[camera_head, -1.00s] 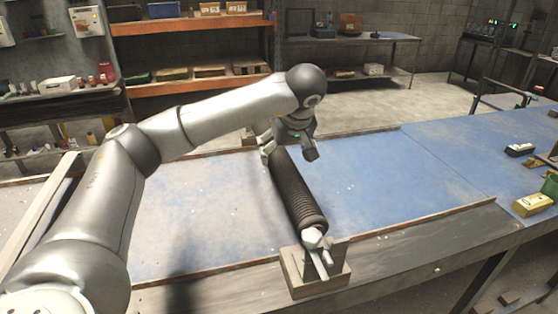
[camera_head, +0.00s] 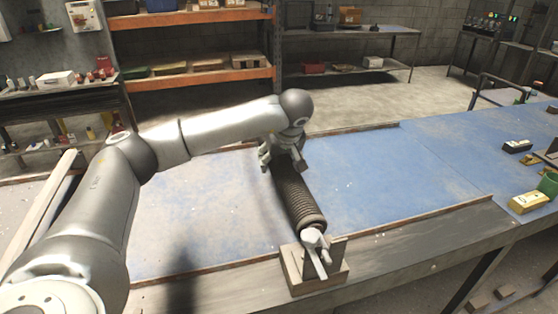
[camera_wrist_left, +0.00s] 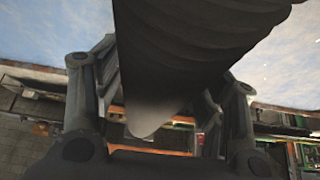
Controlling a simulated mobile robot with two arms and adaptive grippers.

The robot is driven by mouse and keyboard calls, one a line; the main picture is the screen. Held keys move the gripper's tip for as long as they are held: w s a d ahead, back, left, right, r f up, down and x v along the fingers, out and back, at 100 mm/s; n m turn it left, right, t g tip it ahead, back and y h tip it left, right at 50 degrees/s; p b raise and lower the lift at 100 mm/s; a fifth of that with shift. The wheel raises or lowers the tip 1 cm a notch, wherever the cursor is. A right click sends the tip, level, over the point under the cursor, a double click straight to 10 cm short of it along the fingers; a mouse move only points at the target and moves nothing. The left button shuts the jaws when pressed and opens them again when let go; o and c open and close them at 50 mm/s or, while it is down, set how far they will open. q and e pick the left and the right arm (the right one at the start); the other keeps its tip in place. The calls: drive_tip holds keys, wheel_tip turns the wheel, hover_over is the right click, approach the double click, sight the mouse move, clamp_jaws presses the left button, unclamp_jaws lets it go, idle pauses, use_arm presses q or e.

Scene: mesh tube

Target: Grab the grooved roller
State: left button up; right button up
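The grooved roller (camera_head: 296,200) is a dark ribbed cylinder. It lies lengthwise over the blue table, its near end with a pale shaft (camera_head: 315,240) at a wooden bracket (camera_head: 318,285). My left gripper (camera_head: 284,163) is down at the far end of the roller, which it partly hides. In the left wrist view the roller (camera_wrist_left: 185,50) comes in from the top and passes between the spread fingers (camera_wrist_left: 160,110) of my left gripper. The fingers stand on both sides of it and look open; whether one touches it is unclear. My right gripper is not in view.
The blue table (camera_head: 380,185) has a low wooden edge strip and is bare to the right of the roller. A yellow block (camera_head: 531,202), a green container (camera_head: 549,184) and a dark block (camera_head: 517,146) are at the far right. Shelves (camera_head: 195,85) stand behind.

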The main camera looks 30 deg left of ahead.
use_arm(q)
drive_tip(key=c, duration=1.2)
drive_tip(key=shift+r, duration=0.1)
clamp_jaws()
